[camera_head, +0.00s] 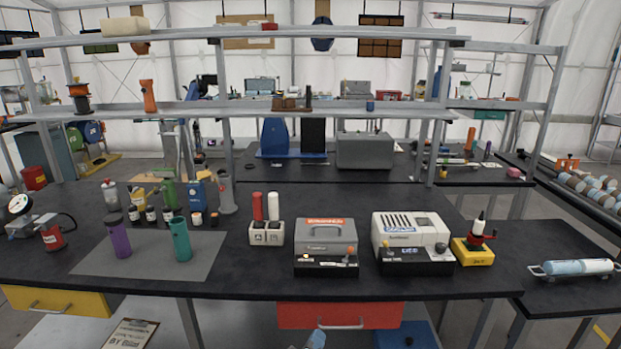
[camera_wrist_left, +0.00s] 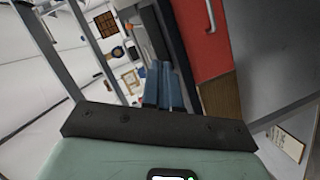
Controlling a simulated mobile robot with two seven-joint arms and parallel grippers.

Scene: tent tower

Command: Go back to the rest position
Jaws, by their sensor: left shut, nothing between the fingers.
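My left gripper (camera_head: 317,339) shows only as a small blue-grey tip at the bottom edge of the head view, in front of the workbench and below its red drawer. In the left wrist view its two blue fingers (camera_wrist_left: 160,72) lie close together, with nothing seen between them. The gripper is shut and empty. My right gripper is not in view.
The black workbench (camera_head: 250,278) carries a purple cylinder (camera_head: 120,236) and a teal cylinder (camera_head: 181,240) on a grey mat (camera_head: 88,262), plus several machines. A red drawer (camera_head: 290,315) is under its front edge. A clipboard (camera_head: 132,334) lies lower left.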

